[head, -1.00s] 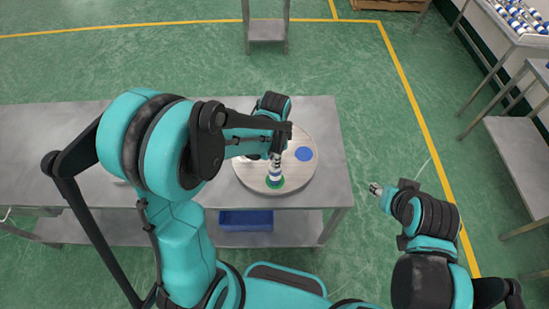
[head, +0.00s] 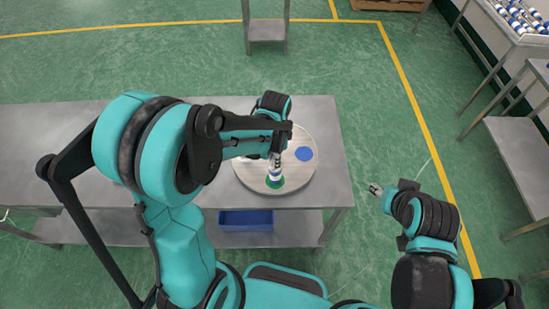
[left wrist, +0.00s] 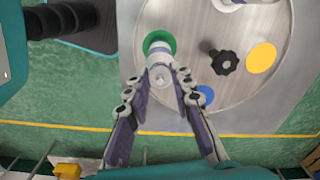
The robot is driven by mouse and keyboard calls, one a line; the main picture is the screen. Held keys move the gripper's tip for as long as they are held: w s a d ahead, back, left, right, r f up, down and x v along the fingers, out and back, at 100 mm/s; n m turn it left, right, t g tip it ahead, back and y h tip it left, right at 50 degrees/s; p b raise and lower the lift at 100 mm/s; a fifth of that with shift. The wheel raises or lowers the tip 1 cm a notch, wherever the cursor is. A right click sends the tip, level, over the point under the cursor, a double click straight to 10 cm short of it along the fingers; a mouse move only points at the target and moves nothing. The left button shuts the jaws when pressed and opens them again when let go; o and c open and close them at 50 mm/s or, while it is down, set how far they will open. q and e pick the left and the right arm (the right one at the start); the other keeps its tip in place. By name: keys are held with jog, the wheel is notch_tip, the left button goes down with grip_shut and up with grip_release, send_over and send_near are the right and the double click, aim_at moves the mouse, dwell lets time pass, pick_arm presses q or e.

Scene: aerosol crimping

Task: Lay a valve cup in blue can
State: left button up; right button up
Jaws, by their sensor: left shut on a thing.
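A white can with blue bands (head: 274,177) stands upright on the green spot of the round turntable (head: 244,181). My left gripper (head: 277,158) is directly over this can, pointing down. In the left wrist view its fingertips (left wrist: 165,78) are shut around a small pale piece, which looks like the valve cup (left wrist: 163,77), at the can's top. The can (left wrist: 157,49) is partly hidden behind it there. I cannot tell whether the cup touches the can's rim. My right gripper (head: 376,189) is out over the floor, right of the table; its jaws are too small to judge.
The turntable also carries a blue spot (head: 304,154), a yellow spot (left wrist: 262,57) and a black knob (left wrist: 224,62). Another can (left wrist: 240,1) shows at the wrist view's top edge. A blue bin (head: 246,220) sits on the shelf below. The table's right end (head: 334,150) is clear.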

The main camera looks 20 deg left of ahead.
pick_arm(q)
jog(key=o, duration=1.3)
jog(key=shift+r, duration=0.1)
jog(key=shift+r+p, duration=2.5)
jog(key=shift+r, duration=0.95)
jog(key=s+a+f+n+t+b, duration=0.1)
jog(key=s+f+n+t+b, duration=0.1)
jog(key=b, duration=0.5)
jog(key=s+a+f+n+t+b, duration=0.2)
jog(key=s+f+n+b, duration=0.2)
jog(key=b, duration=0.3)
jog(key=s+a+f+n+t+b, duration=0.1)
jog(key=s+f+n+t+b, duration=0.2)
jog(key=b, duration=0.4)
jog(key=shift+s+a+f+n, duration=0.2)
jog(key=shift+s+n, duration=0.35)
jog(key=shift+n, duration=0.65)
